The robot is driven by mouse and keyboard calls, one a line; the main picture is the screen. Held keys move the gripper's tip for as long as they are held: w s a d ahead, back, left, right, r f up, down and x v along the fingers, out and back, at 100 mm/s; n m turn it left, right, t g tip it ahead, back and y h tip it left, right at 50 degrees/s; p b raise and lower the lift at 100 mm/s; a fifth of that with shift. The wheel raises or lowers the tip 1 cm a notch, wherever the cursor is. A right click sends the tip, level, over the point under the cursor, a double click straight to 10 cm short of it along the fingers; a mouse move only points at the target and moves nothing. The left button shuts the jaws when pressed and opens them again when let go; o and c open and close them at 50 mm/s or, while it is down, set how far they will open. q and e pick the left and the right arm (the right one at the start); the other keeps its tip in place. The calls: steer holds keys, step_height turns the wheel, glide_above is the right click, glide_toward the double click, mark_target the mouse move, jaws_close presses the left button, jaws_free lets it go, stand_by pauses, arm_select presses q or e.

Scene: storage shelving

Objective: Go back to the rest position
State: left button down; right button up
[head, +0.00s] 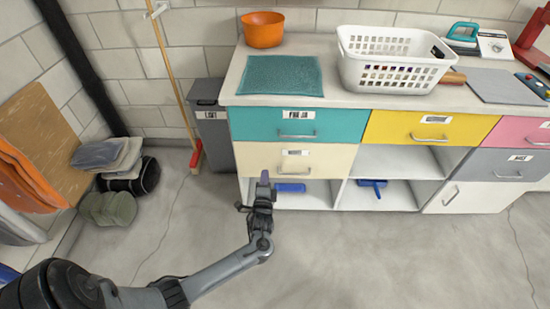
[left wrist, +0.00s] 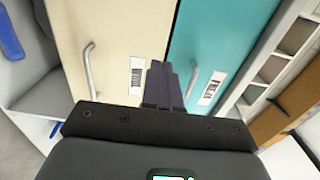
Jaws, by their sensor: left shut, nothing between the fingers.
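My left gripper (head: 264,180) is in front of the cream drawer (head: 258,158), near its lower part, with the arm reaching in from the lower left. In the left wrist view its dark fingers (left wrist: 163,84) are together and hold nothing. They point at the drawer fronts, near the line between the cream drawer (left wrist: 120,45) and the teal drawer (left wrist: 222,35). Whether the fingertips touch a front cannot be told. Both drawers look closed. My right gripper is in neither view.
The counter (head: 334,75) carries an orange bowl (head: 263,30), a teal cloth (head: 280,76) and a white basket (head: 392,72). A yellow drawer (head: 400,127) is to the right. A bin (head: 212,140) and broom (head: 175,75) stand at left. The floor (head: 380,255) in front is clear.

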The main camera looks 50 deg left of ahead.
arm_select(q)
steer(key=s+d+f+g+h, duration=0.1)
steer(key=s+d+f+h, duration=0.1)
steer(key=s+d+f, duration=0.3)
steer(key=s+d+f+h, duration=0.2)
steer(key=s+d, duration=0.1)
steer(key=s, duration=0.3)
steer(key=s+d+r+n+g+h, duration=0.1)
steer(key=s+d+r+g+h, duration=0.2)
steer(key=d, duration=0.4)
steer(key=s+d+r+n+h, duration=0.2)
steer(key=s+d+h, duration=0.25)
steer(key=d, duration=0.35)
steer(key=s+d+r+n+g+h, duration=0.2)
steer(key=s+d+r+n+g, duration=0.25)
steer(key=s, duration=0.35)
step_height(320, 180, up, 37)
steer(key=p, duration=3.7)
steer(key=shift+w+a+r+m, duration=0.15)
steer(key=shift+w+a+m, duration=0.1)
steer(key=shift+a+m, duration=0.1)
